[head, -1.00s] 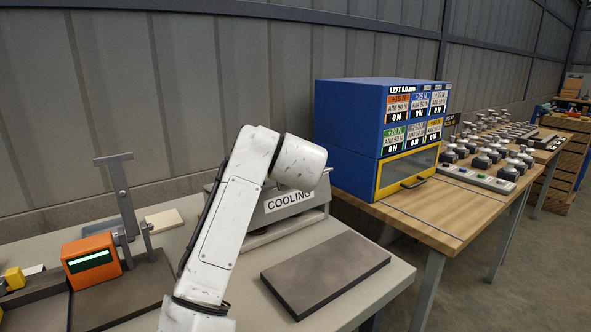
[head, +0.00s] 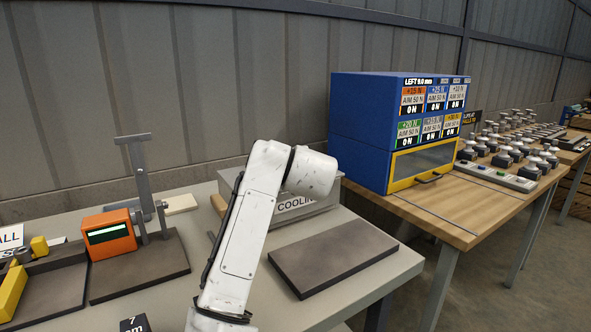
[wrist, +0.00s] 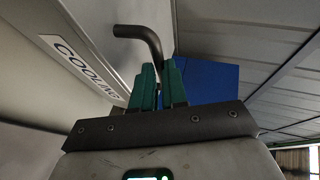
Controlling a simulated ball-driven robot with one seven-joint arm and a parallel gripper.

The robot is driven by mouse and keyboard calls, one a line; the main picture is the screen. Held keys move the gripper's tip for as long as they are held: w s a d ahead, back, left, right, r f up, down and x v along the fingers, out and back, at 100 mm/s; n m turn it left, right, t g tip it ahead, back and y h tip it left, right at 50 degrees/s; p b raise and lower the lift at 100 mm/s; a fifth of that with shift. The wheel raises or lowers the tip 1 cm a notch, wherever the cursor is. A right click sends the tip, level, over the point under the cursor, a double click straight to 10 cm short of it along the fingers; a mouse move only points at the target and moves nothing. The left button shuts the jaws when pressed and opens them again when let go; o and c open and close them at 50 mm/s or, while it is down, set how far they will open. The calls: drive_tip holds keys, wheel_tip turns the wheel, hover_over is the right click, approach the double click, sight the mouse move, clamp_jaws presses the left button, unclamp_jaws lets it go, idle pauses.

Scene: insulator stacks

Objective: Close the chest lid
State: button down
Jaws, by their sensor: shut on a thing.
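The chest is a grey box labelled COOLING (head: 325,204), on the bench behind my arm in the head view. My arm hides its left part and much of its top, so I cannot tell how far its lid stands open. In the wrist view its pale labelled side (wrist: 75,62) runs along the left. My gripper (wrist: 160,84) has green fingers shut on a dark bent handle (wrist: 142,36), whose end sticks up past the fingertips. My gripper is hidden behind my arm in the head view.
A dark flat slab (head: 333,257) lies in front of the chest. An orange meter (head: 109,234) and a grey upright lever stand on a dark base at left. A blue cabinet (head: 362,120) stands on a wooden table at right. A wall closes off the back.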

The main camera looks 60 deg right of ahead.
drive_tip(key=c, duration=1.4)
unclamp_jaws()
drive_tip(key=shift+s+a+f, duration=0.1)
drive_tip(key=shift+s+f, duration=0.1)
drive_tip(key=shift+f, duration=0.85)
drive_tip(key=shift+c, duration=0.2)
drive_tip(key=shift+s, duration=0.1)
drive_tip(key=r+p+v, duration=0.1)
drive_tip(key=v, duration=1)
drive_tip(key=shift+w+r, duration=0.2)
drive_tip(key=shift+r, duration=0.1)
